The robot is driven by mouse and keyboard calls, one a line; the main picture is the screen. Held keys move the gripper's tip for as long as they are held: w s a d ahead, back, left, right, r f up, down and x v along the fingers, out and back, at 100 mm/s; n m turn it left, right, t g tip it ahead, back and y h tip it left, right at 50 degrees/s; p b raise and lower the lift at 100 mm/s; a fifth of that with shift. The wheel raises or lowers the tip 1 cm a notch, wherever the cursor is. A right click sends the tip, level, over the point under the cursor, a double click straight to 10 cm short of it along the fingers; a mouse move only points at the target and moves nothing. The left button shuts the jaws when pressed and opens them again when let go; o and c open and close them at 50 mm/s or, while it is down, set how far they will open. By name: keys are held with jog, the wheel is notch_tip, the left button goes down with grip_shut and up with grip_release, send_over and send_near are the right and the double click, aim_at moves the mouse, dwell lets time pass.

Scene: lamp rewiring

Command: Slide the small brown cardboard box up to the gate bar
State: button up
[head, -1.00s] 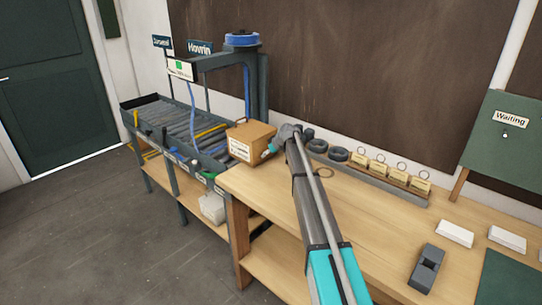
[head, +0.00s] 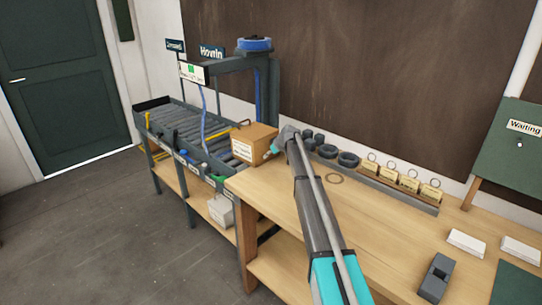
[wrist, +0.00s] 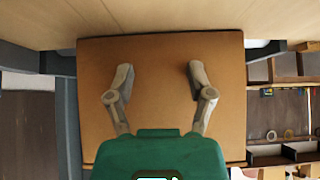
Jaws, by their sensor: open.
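The small brown cardboard box (head: 257,136) with a white label sits at the left end of the bench, where it meets the roller conveyor. My gripper (wrist: 160,72) is open. In the wrist view its two fingers are spread over the box's brown face (wrist: 160,55), with nothing between them; I cannot tell whether they touch it. In the head view my arm reaches the box's right side and the fingers are mostly hidden. A yellow bar (head: 220,132) lies across the rollers left of the box; it may be the gate bar.
The roller conveyor (head: 158,106) runs back left under a dark frame (head: 268,92) with a blue spool (head: 255,44) on top. Dark rings (head: 348,159) and a rack of tags (head: 409,183) stand right of my arm. A grey block (head: 434,279) lies at the front right.

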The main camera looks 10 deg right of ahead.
aim_at(267, 147)
jog(key=shift+w+a, duration=0.95)
jog(key=shift+w, duration=0.25)
jog(key=shift+w+a, duration=0.9)
jog(key=shift+w, duration=0.35)
jog(key=shift+w+a, duration=0.65)
jog(key=shift+w, duration=0.15)
jog(key=shift+s+d+r, duration=0.1)
jog(key=shift+s, duration=0.1)
jog(key=shift+s+d+r+p, duration=0.5)
jog(key=shift+s+d, duration=0.1)
jog(key=shift+s, duration=0.15)
jog(key=shift+s+d+r+p, duration=0.45)
jog(key=shift+s+d+p, duration=0.1)
jog(key=shift+s, duration=0.2)
jog(key=shift+s+d+r+p, duration=0.5)
jog(key=shift+s+d, duration=0.1)
jog(key=shift+s, duration=0.15)
jog(key=shift+f, duration=0.1)
